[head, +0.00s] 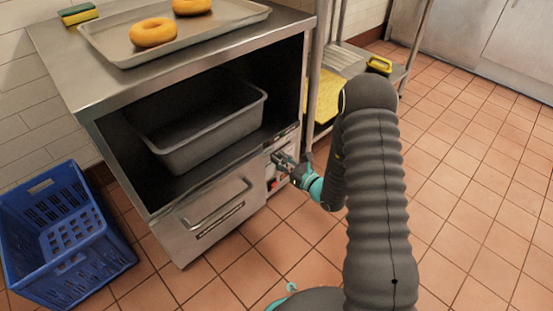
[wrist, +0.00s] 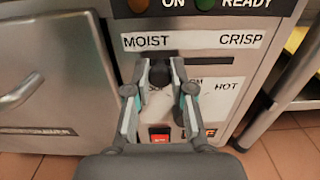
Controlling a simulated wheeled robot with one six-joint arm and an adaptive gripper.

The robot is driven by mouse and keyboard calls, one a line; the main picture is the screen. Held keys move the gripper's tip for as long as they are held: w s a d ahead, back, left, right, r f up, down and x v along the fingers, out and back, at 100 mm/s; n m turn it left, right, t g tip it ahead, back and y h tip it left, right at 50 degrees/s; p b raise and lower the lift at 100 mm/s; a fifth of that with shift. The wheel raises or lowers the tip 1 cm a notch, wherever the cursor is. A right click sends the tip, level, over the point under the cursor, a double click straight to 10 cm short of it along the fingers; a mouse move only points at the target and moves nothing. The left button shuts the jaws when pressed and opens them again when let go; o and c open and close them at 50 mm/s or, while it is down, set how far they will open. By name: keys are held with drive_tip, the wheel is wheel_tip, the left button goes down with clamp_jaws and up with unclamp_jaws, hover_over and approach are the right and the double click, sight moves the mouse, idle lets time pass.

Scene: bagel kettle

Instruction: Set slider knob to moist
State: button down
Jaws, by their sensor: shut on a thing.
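The dark slider knob (wrist: 159,74) sits on the control panel, between the fingertips of my gripper (wrist: 160,66) in the wrist view. My gripper is shut on it. The knob stands toward the left end, just right of and below the word MOIST (wrist: 146,41). The word CRISP (wrist: 240,40) is at the right, with the track running below it. In the head view, my gripper (head: 281,160) reaches the panel at the right of the cabinet front; the knob is too small to make out there.
Below the knob are a red switch (wrist: 159,134) and a HOT label (wrist: 226,87). A handled drawer (head: 215,205) is left of the panel. A grey tub (head: 205,130) is in the open cabinet. A blue crate (head: 60,235) stands on the floor at left. The floor at right is clear.

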drive_tip(key=shift+s+a, duration=0.1)
drive_tip(key=shift+s, duration=0.05)
drive_tip(key=c, duration=1)
unclamp_jaws()
drive_tip(key=v, duration=1.2)
